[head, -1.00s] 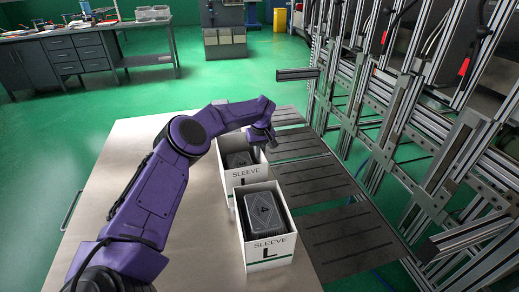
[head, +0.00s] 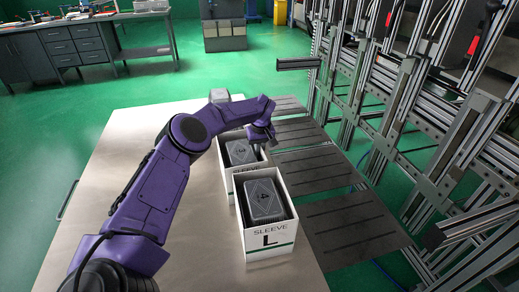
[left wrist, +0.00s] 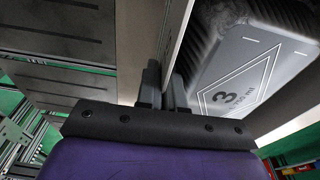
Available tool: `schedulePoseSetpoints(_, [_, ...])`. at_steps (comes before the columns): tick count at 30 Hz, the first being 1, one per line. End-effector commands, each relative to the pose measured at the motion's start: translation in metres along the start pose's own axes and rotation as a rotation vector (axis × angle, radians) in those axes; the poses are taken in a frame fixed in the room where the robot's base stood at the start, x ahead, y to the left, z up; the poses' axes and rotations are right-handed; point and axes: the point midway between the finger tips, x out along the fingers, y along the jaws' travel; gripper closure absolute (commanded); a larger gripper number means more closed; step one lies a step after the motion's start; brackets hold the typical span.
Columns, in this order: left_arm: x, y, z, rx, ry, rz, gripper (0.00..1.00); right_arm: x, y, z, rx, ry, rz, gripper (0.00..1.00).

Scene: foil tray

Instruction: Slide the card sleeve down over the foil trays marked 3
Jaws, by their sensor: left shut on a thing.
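The far white card sleeve (head: 231,184) stands around dark foil trays whose top lid (head: 240,152) is marked 3 and lies close to the rim. My left gripper (head: 266,142) is at this sleeve's far right side, shut on its wall. In the left wrist view, the fingers (left wrist: 163,88) pinch the sleeve wall (left wrist: 178,28), with the grey lid marked 3 (left wrist: 228,96) just beside it. How far down the sleeve reaches is hidden by the nearer sleeve. My right gripper is not in view.
The metal table (head: 180,252) is clear at left. Dark slatted panels (head: 345,228) and an aluminium frame (head: 410,120) lie to the right.

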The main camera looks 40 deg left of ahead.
Motion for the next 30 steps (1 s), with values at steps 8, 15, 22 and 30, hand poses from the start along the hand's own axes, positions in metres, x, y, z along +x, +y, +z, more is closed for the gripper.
schedulePoseSetpoints(8, [0.004,0.0,0.001,0.0,0.0,-0.001,1.0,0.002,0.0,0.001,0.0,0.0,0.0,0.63])
schedulePoseSetpoints(15, [0.004,-0.001,0.001,0.0,-0.001,-0.002,0.63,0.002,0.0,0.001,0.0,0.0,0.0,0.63])
schedulePoseSetpoints(22, [0.003,0.0,0.001,0.0,0.0,-0.001,0.63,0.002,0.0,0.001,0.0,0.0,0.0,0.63])
schedulePoseSetpoints(30, [-0.048,0.0,0.0,-0.001,0.0,0.003,0.63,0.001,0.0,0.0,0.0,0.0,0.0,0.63])
